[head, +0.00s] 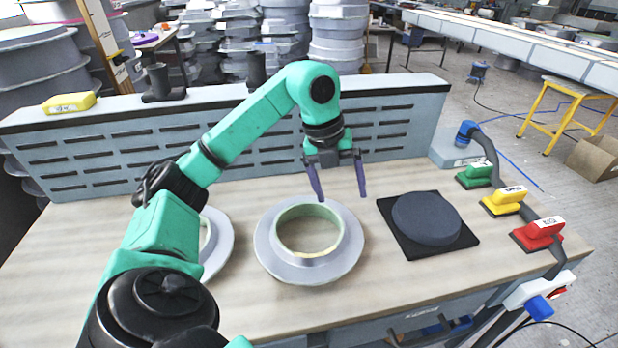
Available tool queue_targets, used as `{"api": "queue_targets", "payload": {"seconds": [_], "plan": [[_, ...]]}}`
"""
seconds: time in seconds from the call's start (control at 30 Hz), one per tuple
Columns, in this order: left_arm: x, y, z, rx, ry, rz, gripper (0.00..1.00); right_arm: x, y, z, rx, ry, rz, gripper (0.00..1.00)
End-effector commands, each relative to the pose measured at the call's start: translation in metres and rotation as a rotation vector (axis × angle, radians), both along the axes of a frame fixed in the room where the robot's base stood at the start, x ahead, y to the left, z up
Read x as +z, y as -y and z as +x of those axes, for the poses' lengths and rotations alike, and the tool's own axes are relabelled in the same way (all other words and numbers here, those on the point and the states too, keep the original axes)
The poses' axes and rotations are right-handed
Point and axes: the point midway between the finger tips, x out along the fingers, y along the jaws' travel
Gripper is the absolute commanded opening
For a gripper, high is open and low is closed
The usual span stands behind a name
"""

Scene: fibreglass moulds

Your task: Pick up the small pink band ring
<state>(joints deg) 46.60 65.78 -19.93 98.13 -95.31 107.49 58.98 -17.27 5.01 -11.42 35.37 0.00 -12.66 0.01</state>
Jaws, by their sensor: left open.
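I cannot make out a small pink band ring on the workbench (300,325). A grey ring-shaped mould (275,262) lies flat in the middle of the bench, with a pale green and cream band (283,238) lining its central hole. My left gripper (340,196) is open and empty, pointing down, above the far right side of this mould in the picture. Its two dark fingers are spread wide. A second grey ring mould (221,243) lies to the left, partly hidden behind my left arm. My right gripper is not in view.
A dark disc (427,218) lies on a black mat (465,240) at the right. A slotted blue-grey panel (100,158) closes the back. A purple ring (145,38) lies on a distant table.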

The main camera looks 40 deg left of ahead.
Motion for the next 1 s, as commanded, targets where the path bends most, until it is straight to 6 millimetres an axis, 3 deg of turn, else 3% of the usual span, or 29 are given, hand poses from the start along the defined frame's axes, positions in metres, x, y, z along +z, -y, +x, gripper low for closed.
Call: {"api": "queue_targets", "payload": {"seconds": [0.3,0.47,0.63,0.73,0.9,0.93,1.0], "plan": [[-0.069,0.017,0.010,-0.002,-0.006,-0.002,0.93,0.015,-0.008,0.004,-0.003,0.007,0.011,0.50],[-0.088,0.022,0.013,-0.003,-0.005,-0.003,0.93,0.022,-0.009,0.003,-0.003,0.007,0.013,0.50],[-0.119,0.030,0.016,0.000,-0.005,-0.002,0.93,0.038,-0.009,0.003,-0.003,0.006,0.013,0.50],[-0.130,0.032,0.018,-0.001,-0.002,0.000,0.93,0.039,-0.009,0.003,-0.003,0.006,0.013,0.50],[-0.133,0.032,0.018,-0.001,0.000,0.001,0.93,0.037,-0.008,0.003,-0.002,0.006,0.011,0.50],[-0.133,0.032,0.018,-0.001,0.000,0.001,0.89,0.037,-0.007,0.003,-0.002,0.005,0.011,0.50],[-0.133,0.032,0.018,-0.001,0.000,0.001,0.62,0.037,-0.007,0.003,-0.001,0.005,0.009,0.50]]}}
